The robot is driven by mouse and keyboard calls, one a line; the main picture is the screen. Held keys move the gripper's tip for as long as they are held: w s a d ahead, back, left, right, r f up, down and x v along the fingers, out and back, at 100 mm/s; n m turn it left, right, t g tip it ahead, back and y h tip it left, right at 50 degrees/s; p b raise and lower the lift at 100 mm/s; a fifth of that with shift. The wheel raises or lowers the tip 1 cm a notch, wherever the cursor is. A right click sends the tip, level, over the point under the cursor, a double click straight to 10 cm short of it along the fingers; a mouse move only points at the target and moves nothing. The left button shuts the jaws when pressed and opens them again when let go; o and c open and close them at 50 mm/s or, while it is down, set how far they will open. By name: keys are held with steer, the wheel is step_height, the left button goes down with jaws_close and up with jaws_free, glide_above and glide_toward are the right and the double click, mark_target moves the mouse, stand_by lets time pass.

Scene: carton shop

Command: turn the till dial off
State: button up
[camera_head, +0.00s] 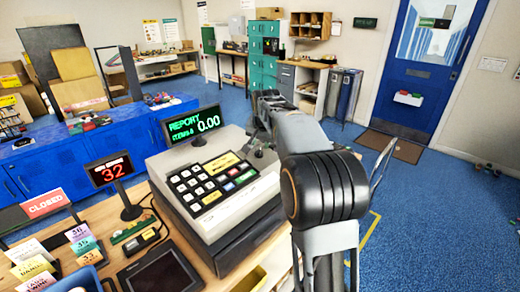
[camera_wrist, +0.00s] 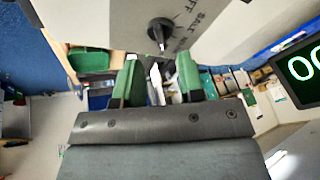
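The till (camera_head: 215,185) stands on the wooden counter, with a green-lit display (camera_head: 194,125) reading "REPORT" and 0.00. In the wrist view the till dial (camera_wrist: 160,31) is a small black knob on a pale panel, with printed words beside it, one ending in "FF" and one that looks like "SALE".
A red number display (camera_head: 110,170) on a stand, a "CLOSED" sign (camera_head: 45,203) and a card reader (camera_head: 158,272) crowd the counter left of the till. A blue counter (camera_head: 80,150) stands behind. The blue floor at right is open.

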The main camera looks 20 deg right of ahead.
mark_target(260, 151)
steer(key=shift+x, duration=2.65)
steer(key=shift+c, duration=0.3)
jaws_close()
